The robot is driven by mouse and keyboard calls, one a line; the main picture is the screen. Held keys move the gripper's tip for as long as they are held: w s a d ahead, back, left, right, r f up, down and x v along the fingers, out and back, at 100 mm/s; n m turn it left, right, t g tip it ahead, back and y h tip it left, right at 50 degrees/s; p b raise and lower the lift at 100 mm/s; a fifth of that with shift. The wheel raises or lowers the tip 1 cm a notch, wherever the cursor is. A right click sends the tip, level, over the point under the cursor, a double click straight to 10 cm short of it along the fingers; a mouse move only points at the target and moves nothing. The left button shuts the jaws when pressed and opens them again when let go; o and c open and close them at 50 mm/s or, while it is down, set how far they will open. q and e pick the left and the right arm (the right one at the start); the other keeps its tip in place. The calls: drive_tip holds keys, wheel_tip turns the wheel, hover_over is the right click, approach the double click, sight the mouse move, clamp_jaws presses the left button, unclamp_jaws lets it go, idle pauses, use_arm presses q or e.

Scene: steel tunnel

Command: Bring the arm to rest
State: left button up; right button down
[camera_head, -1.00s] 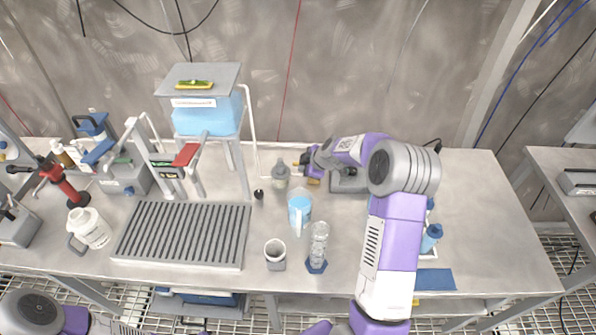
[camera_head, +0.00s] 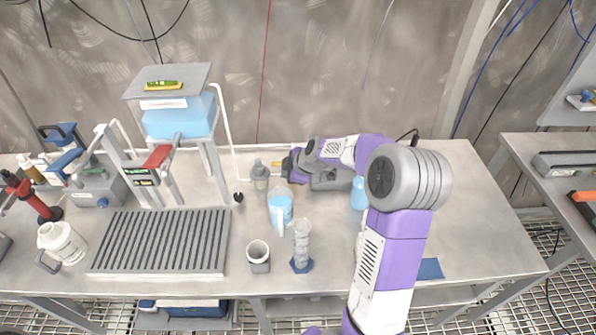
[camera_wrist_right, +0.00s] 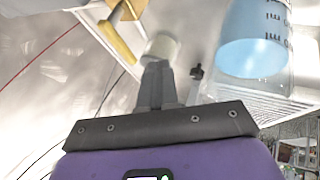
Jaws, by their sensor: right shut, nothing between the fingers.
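My right arm, purple and white, reaches over the table from the lower right in the head view. My right gripper (camera_head: 283,165) is above the back middle of the table, pointing left, beside a small grey bottle (camera_head: 260,177). In the right wrist view its fingers (camera_wrist_right: 157,85) are together, with nothing between them. My left gripper is out of view.
A grooved drain rack (camera_head: 160,242) and a raised blue tank (camera_head: 180,118) are on the left. A grey cup (camera_head: 258,256) and a clear cylinder (camera_head: 301,243) stand near the front. The table (camera_head: 470,210) is clear at the right.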

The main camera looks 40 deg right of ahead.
drive_tip(key=v, duration=0.6)
drive_tip(key=shift+a, duration=0.25)
drive_tip(key=shift+r+p, duration=0.15)
drive_tip(key=shift+p, duration=0.2)
